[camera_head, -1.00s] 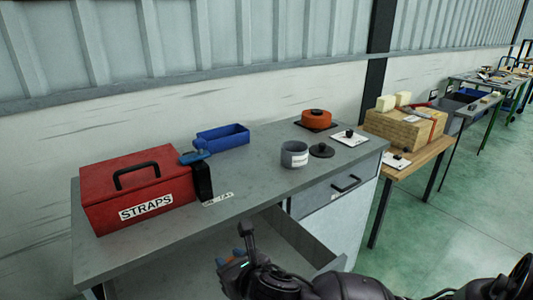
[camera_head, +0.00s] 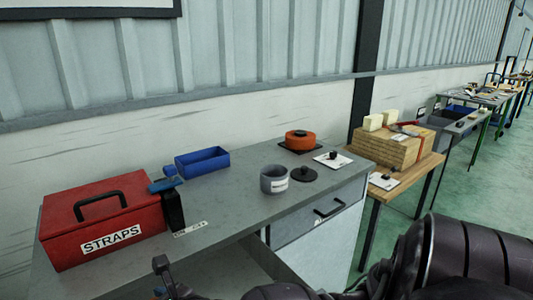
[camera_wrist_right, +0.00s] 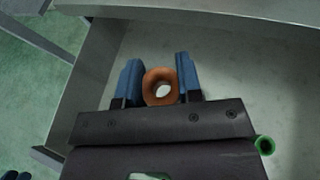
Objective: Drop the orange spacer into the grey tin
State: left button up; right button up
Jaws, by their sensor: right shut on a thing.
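The orange spacer (camera_wrist_right: 160,85) is a ring with a hole, held between the blue fingers of my right gripper (camera_wrist_right: 157,80) in the right wrist view. In the head view only part of my right gripper (camera_head: 165,285) shows at the bottom edge, and the spacer is hidden there. The grey tin (camera_head: 273,181) stands open and upright on the grey bench, with a white label on its side. My right gripper is well to the left of the tin and nearer the front.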

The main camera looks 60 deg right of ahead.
aim_at(280, 185)
jog(key=k+l+u, duration=0.1)
jog(key=l, duration=0.25)
jog(key=l+u, duration=0.1)
jog(key=l, duration=0.25)
jog(key=k+l+u, duration=0.1)
jog(key=l, duration=0.25)
jog(key=k+l+u, duration=0.1)
jog(key=l, duration=0.25)
jog(key=k+l, duration=0.15)
jog(key=l, duration=0.2)
jog(key=k+l, duration=0.1)
jog(key=l, duration=0.25)
jog(key=k+l, duration=0.15)
jog(key=l, duration=0.2)
jog(key=k+l, duration=0.15)
jog(key=l, duration=0.2)
jog(key=k+l, duration=0.15)
jog(key=l, duration=0.2)
jog(key=k+l+u, duration=0.1)
jog(key=l, duration=0.25)
